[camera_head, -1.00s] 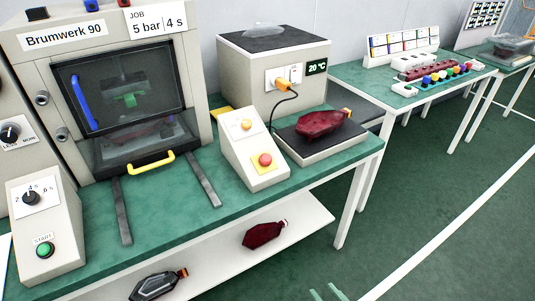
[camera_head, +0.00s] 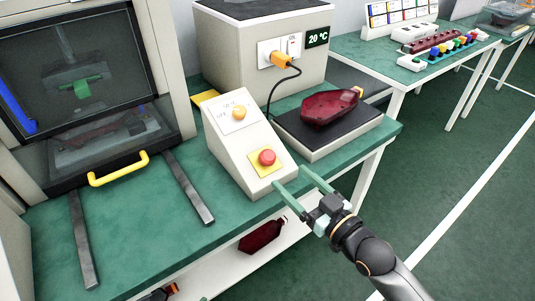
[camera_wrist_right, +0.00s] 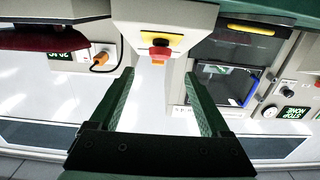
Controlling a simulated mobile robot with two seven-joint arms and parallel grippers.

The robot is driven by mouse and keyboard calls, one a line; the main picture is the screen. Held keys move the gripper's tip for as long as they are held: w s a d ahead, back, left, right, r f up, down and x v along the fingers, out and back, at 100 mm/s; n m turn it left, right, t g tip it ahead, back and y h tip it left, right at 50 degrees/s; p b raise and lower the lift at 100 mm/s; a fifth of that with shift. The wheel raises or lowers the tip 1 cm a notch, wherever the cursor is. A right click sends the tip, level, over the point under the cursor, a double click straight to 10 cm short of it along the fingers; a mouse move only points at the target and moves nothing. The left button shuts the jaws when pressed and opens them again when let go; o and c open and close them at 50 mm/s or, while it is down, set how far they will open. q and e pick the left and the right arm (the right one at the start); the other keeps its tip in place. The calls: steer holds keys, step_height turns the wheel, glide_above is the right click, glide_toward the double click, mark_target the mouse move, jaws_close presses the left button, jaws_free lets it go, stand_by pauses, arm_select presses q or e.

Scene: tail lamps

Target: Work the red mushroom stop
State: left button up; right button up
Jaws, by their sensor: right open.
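The red mushroom stop (camera_head: 267,157) sits on a yellow square plate on the sloped front of a beige control box (camera_head: 228,160). An orange knob (camera_head: 239,114) is higher on the same box. My right gripper (camera_head: 290,178) is open and empty, in front of the box and to the right of the stop, apart from it. In the right wrist view the red stop (camera_wrist_right: 160,52) shows between and beyond the two open green fingers (camera_wrist_right: 159,98). My left gripper is not in view.
A dark red lamp (camera_head: 330,106) lies on a black-topped plate right of the box. A machine with a yellow handle (camera_head: 118,170) stands left. Two grey rails lie on the green bench (camera_head: 140,235). A black cable hangs behind the box.

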mark_target(272, 160)
steer(key=b+x, duration=0.1)
steer(key=x, duration=0.9)
steer(key=shift+w, duration=0.1)
jaws_close()
stand_by(0.3)
stand_by(0.4)
